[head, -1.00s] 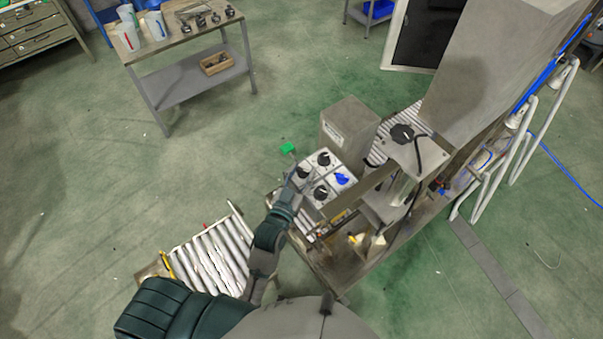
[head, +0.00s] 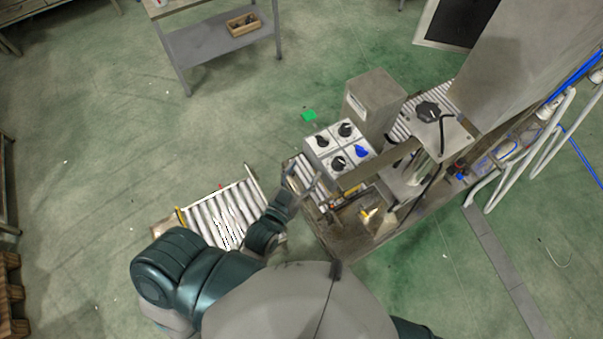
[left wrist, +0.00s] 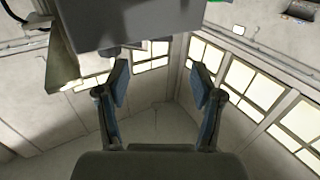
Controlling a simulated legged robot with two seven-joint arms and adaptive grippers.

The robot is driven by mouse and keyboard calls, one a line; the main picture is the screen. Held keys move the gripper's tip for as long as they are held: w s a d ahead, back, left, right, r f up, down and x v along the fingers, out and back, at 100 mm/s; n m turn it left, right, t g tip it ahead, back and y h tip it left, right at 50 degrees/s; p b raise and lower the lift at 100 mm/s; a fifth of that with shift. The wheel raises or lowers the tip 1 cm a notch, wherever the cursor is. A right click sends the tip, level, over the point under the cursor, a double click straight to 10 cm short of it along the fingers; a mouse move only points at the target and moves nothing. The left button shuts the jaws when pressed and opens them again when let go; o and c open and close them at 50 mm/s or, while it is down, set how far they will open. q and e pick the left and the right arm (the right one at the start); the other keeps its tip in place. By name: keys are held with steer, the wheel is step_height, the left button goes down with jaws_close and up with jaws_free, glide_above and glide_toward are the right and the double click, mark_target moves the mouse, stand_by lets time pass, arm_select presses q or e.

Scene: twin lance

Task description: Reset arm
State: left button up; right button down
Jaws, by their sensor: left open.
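My left gripper (head: 303,178) is open and empty, in front of the white panel (head: 321,146) with black knobs and one blue knob (head: 361,152). It appears above the near end of a roller conveyor and apart from the knobs. In the left wrist view, my left gripper (left wrist: 160,84) has its two fingers spread wide with nothing between them. My right gripper is out of view.
A grey box (head: 375,100) stands behind the panel, with a green piece (head: 309,116) at its left. A tall grey cabinet (head: 530,50) and white pipes are at right. A separate roller section (head: 222,215) lies left of my arm. Open green floor spreads left.

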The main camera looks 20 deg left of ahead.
arm_select(q)
steer(key=shift+s, duration=0.5)
step_height(320, 180, down, 26)
steer(key=d+m+g+b, duration=0.1)
steer(key=d+g+b, duration=0.15)
steer(key=g, duration=0.25)
steer(key=s+f+g+b, duration=0.1)
steer(key=s+f+g, duration=0.15)
steer(key=f, duration=0.75)
steer(key=s+f+g+b, duration=0.15)
steer(key=s+f, duration=0.25)
steer(key=f, duration=0.6)
steer(key=s+a+f+g+y+b, duration=0.1)
steer(key=s+a+f+g, duration=0.3)
steer(key=s+f, duration=0.7)
steer(key=s+a+f+g+y+b, duration=0.1)
steer(key=s+a+f+g, duration=0.2)
steer(key=s+a+f, duration=0.5)
steer(key=s+f, duration=0.3)
steer(key=s, duration=0.3)
steer(key=shift+f+g, duration=0.35)
steer(key=shift+g, duration=0.05)
